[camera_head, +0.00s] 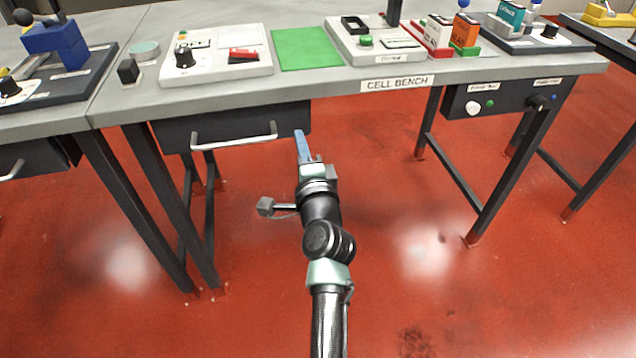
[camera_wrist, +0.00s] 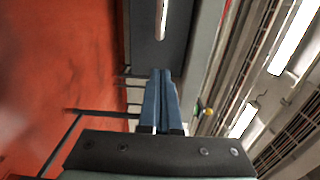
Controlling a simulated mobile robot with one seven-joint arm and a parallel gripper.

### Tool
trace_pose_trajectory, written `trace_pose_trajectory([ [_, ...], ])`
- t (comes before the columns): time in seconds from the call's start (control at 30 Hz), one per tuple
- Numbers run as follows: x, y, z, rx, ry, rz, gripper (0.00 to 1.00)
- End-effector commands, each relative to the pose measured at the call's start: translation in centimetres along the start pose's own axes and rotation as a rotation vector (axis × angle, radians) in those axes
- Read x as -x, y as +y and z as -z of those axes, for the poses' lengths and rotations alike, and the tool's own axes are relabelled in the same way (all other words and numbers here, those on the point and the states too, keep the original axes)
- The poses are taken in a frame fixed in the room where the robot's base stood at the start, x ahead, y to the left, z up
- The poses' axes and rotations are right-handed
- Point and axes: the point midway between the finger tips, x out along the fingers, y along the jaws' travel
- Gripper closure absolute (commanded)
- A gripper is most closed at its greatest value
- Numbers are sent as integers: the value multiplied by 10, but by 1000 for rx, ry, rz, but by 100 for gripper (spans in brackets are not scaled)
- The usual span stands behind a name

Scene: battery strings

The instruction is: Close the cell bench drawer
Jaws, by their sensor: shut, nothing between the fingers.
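The cell bench drawer (camera_head: 232,133) is a dark grey front with a pale bar handle (camera_head: 235,138), under the left part of the cell bench top (camera_head: 400,85). I see no gap showing how far it stands out. My gripper (camera_head: 300,133) has blue fingers pressed together, empty, with tips overlapping the drawer front's right end, right of the handle. In the wrist view, the shut fingers (camera_wrist: 160,72) point toward the dark drawer front (camera_wrist: 145,35), with part of the handle (camera_wrist: 162,18) beyond. Whether they touch it I cannot tell.
Bench legs (camera_head: 170,200) stand below the drawer at left, and more legs (camera_head: 515,170) stand at right. A dark control box (camera_head: 505,98) hangs under the right end. A neighbouring bench drawer (camera_head: 25,160) is at far left. The red floor (camera_head: 430,260) around my arm is clear.

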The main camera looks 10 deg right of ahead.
Motion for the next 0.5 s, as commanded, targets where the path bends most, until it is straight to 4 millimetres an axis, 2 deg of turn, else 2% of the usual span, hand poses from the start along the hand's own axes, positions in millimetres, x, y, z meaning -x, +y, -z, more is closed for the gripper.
trace_pose_trajectory([
  [0.1,25,-1,0,1,-1,-5,100],
  [0.3,61,0,0,2,0,-6,100],
  [0.5,83,1,1,0,0,-4,100],
])
